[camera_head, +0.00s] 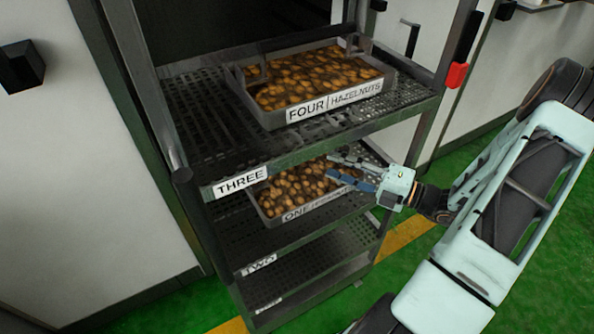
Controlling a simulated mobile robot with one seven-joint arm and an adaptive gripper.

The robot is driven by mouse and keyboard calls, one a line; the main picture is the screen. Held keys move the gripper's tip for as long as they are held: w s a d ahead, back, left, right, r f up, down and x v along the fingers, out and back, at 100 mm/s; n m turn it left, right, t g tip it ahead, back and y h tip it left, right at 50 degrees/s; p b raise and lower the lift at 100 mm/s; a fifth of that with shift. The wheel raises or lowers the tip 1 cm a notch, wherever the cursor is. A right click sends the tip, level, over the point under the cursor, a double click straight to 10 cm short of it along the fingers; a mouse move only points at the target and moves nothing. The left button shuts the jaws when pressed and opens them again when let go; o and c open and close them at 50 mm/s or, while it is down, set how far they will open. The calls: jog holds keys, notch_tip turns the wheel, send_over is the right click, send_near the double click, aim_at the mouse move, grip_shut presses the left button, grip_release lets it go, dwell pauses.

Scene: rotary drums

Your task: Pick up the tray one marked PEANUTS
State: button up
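The tray marked ONE (289,216) is a grey tray full of brown nuts. It stands on the rack's middle shelf, under the top shelf. The rest of its label is too small to read, and its back part is hidden by the shelf above. My gripper (331,167) is at the tray's right side, pointing left over the nuts. Its two fingers are apart, with nothing seen between them. I cannot tell whether they touch the tray.
A second tray marked FOUR HAZELNUTS (335,103) stands on the top shelf, labelled THREE (240,182). The dark metal rack (190,215) has posts near my arm. Green floor lies at the right.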

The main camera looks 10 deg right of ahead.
aim_at(305, 155)
jog(key=b+x, duration=0.1)
jog(key=x, duration=0.9)
jog(key=shift+w+a+b, duration=0.2)
jog(key=shift+a+b, duration=0.05)
jog(key=shift+b, duration=0.15)
jog(key=shift+c, duration=0.3)
grip_shut()
jog(key=shift+r, duration=0.1)
